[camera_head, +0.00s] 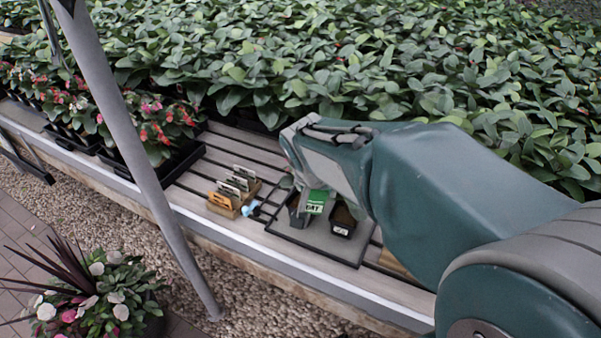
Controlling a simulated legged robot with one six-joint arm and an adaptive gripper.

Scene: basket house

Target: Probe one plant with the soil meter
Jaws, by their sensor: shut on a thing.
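My gripper (308,178) points down over a grey tray (305,240) on the slatted bench. It is shut on a small green-and-white piece with dark lettering (315,202), which looks like the soil meter. Its fingertips are partly hidden, and no probe can be made out. The piece shows between two small black pots on the tray, a left pot (297,216) and a right pot (342,228) with brown soil and a white label. I cannot tell whether the piece touches either pot. A little green leaf shows beside the left pot.
A wooden holder (229,209) with upright cards stands left of the tray, beside a small light-blue item (250,209). Dense leafy plants (400,70) fill the bench behind. Flowering plants (165,125) in black trays stand at left. A grey slanted post (140,150) crosses in front.

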